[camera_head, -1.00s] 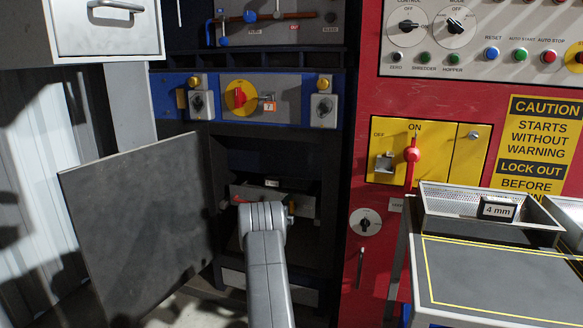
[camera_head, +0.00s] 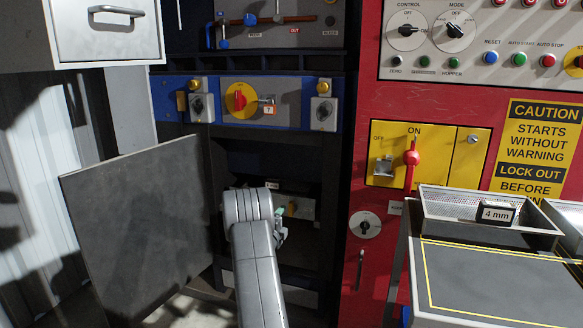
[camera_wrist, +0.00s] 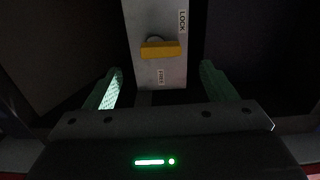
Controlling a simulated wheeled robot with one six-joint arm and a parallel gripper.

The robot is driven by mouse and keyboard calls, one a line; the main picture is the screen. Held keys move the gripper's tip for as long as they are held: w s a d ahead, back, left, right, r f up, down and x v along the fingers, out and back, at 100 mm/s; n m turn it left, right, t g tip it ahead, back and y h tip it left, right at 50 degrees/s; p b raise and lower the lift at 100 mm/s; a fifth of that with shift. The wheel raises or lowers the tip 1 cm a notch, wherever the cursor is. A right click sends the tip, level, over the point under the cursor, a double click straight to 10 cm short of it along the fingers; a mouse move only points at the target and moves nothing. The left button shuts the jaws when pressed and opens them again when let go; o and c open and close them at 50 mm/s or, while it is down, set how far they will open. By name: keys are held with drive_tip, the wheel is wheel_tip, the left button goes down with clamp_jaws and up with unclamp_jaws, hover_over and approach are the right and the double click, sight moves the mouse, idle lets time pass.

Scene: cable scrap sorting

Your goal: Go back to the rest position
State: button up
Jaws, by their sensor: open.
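My gripper (camera_wrist: 160,90) is open in the wrist view, with its two green fingers apart and nothing between them. Ahead of it is a pale plate with a yellow handle (camera_wrist: 160,50) set crosswise and small labels, one reading LOCK. In the head view my grey arm rises from the bottom centre in front of the dark open cabinet (camera_head: 265,160). Its end hides part of a grey box (camera_head: 298,208) inside the cabinet. The fingers are mostly hidden behind the arm there.
An open dark door panel (camera_head: 140,225) stands left of the cabinet, and a white drawer unit (camera_head: 100,35) hangs upper left. A red panel (camera_head: 440,100) with a yellow switch plate (camera_head: 385,155) is at right. A bench (camera_head: 500,280) with a 4 mm tray (camera_head: 480,228) stands lower right.

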sight(292, 211)
drive_tip(key=v, duration=0.5)
drive_tip(key=b+x, duration=0.1)
drive_tip(key=x, duration=1.2)
drive_tip(key=shift+w+d+f, duration=0.1)
drive_tip(key=shift+w, duration=0.1)
drive_tip(key=m+b, duration=0.1)
drive_tip(key=m, duration=0.1)
drive_tip(key=m+b, duration=0.1)
drive_tip(key=m, duration=0.1)
drive_tip(key=shift+s+d+m+b, duration=0.1)
drive_tip(key=shift+d+m+b, duration=0.05)
drive_tip(key=shift+m+b, duration=0.15)
drive_tip(key=m+b, duration=0.1)
drive_tip(key=m, duration=0.3)
drive_tip(key=shift+d, duration=0.15)
drive_tip(key=m+b, duration=0.1)
drive_tip(key=m, duration=0.3)
drive_tip(key=shift+s+d, duration=0.1)
drive_tip(key=shift+d, duration=0.05)
drive_tip(key=shift+d+f+m, duration=0.1)
drive_tip(key=shift+m, duration=1.9)
drive_tip(key=shift+s, duration=0.1)
